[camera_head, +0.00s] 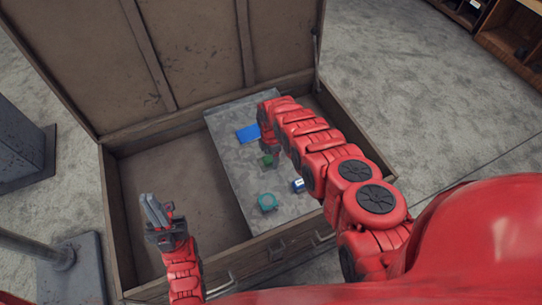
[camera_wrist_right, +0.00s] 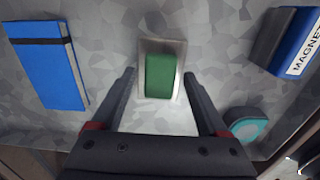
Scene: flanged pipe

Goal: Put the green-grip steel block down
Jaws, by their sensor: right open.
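The steel block with the green grip (camera_wrist_right: 160,77) sits on the grey speckled surface in the right wrist view. It also shows in the head view (camera_head: 268,161), just below the end of my right arm. My right gripper (camera_wrist_right: 159,90) is open, its fingers on either side of the block's near part; a gap shows beside each finger. In the head view the right gripper's fingers are mostly hidden by the arm. My left gripper (camera_head: 152,208) is raised over the left part of the chest, away from the block; its fingers look close together, and nothing shows between them.
The grey slab (camera_head: 228,150) lies in the right side of an open wooden chest (camera_head: 107,190). A blue flat box (camera_wrist_right: 47,65) lies left of the block. A blue labelled block (camera_wrist_right: 300,42) and a round teal-topped piece (camera_wrist_right: 248,130) lie right. The chest's left compartment looks empty.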

